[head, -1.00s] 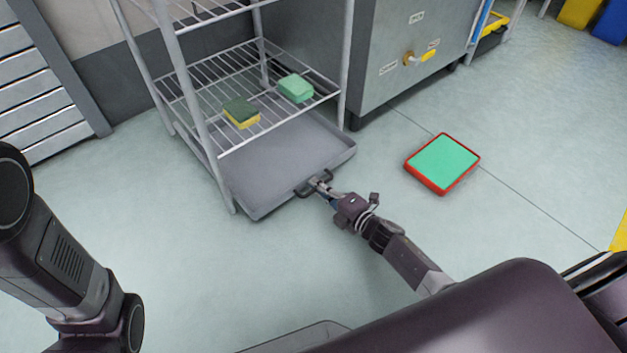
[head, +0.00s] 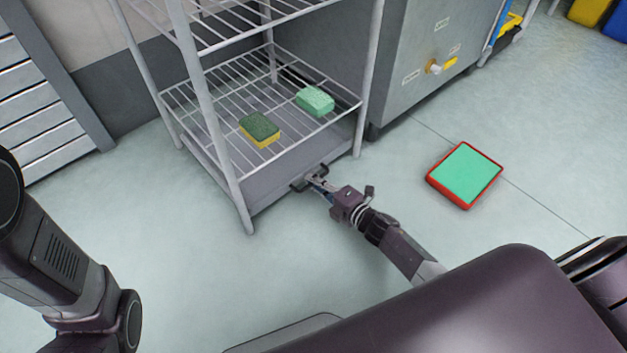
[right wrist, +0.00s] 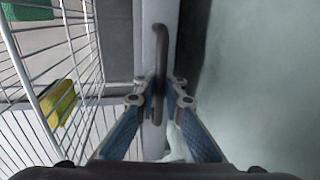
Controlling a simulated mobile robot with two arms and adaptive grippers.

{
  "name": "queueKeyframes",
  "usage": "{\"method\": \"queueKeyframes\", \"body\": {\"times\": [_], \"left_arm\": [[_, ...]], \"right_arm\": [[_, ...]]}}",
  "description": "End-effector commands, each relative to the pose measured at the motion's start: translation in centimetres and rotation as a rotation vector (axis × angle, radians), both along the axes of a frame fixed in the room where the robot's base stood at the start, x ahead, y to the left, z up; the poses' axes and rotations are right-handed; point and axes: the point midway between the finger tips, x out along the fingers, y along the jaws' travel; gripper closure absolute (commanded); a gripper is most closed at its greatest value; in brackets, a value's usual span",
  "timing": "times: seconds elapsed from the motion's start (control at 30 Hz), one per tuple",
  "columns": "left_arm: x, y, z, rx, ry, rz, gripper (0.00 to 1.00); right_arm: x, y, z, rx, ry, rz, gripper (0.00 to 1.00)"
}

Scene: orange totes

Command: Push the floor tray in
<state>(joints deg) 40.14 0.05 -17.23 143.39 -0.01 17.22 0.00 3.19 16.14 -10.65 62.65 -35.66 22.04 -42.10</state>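The grey floor tray (head: 283,191) lies on the floor under the wire rack, mostly inside it, with its front wall near the rack's front posts. Its dark handle (head: 309,178) faces me. My right gripper (head: 318,180) is at the handle. In the right wrist view the handle (right wrist: 157,75) stands between the two fingertips (right wrist: 160,98); a narrow gap seems to show on its right side, and I cannot tell whether the fingers grip it. My left gripper is out of view; only my left arm shows.
The white wire rack (head: 222,138) holds a green-yellow sponge (head: 260,128) and a green sponge (head: 315,101) on its low shelf. A red-rimmed green tray (head: 466,175) lies on the floor to the right. A grey cabinet (head: 410,75) stands beside the rack. The floor in front is clear.

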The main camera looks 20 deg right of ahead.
Motion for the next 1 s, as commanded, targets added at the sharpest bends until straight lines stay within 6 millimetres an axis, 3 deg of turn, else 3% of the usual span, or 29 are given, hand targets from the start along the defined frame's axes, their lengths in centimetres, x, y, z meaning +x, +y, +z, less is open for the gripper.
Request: {"method": "queueKeyframes", "body": {"times": [0.1,0.47,0.67,1.0], "left_arm": [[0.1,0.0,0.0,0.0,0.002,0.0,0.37],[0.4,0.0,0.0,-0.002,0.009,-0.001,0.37],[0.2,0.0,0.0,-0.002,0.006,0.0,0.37],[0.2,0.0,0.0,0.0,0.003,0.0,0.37]], "right_arm": [[0.2,-0.2,0.1,-0.001,-0.001,-0.007,0.85],[-0.3,-0.2,0.1,0.0,-0.001,-0.002,0.85],[-2.9,-1.2,0.6,-0.001,0.001,-0.002,0.85],[-8.9,-3.4,2.0,-0.001,0.002,-0.004,0.85]]}}
